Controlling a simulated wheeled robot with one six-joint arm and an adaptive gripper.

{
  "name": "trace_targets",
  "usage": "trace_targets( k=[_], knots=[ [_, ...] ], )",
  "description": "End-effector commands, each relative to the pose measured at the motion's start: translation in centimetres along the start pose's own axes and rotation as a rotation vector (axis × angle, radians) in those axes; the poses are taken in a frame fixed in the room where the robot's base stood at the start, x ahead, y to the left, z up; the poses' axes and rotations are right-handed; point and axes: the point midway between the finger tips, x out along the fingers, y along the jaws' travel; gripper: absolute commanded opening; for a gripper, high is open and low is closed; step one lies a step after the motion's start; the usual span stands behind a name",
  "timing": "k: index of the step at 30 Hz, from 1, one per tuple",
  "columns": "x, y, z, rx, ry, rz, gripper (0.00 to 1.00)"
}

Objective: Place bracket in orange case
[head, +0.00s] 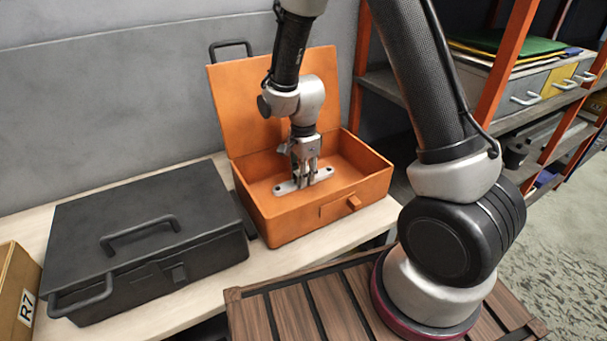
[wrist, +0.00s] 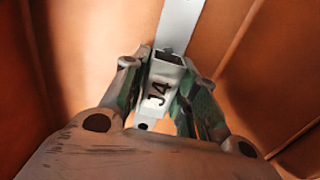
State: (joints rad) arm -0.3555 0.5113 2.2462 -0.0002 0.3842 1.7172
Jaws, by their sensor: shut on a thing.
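The orange case (head: 285,228) stands open on the pale bench, its lid (head: 232,110) raised at the back. A galvanized bracket (head: 322,176) with a flat plate is inside the case, low over or on its floor; I cannot tell whether it touches. My gripper (head: 305,180) reaches down into the case and is shut on the bracket's upright part. In the wrist view the bracket (wrist: 158,90) is between both fingers, marked "J4", with its flat plate stretching away toward the top. The orange case walls (wrist: 90,60) surround it there.
A closed black case (head: 90,225) with a handle lies left of the orange case. A box marked "R7" (head: 22,290) is at the left edge. A grey wall (head: 100,80) is behind; orange-framed shelves (head: 505,60) stand at the right.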

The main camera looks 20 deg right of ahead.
Motion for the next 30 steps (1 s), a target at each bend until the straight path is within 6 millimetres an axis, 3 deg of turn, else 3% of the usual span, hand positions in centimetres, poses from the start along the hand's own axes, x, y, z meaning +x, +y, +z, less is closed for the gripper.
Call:
trace_targets(
  k=[2,3,6,17,20,30],
  knots=[
    [0.2,0.0,0.0,0.0,0.0,0.0,0.0],
    [0.2,0.0,0.0,0.0,0.0,0.0,0.35],
    [0.2,0.0,0.0,0.0,0.0,0.0,0.5],
    [-0.3,0.0,0.0,0.0,0.0,-0.001,0.5],
    [-1.7,-0.1,0.0,0.0,-0.001,-0.004,0.5],
    [-9.2,-0.1,0.0,0.0,-0.001,-0.005,0.5]
  ],
)
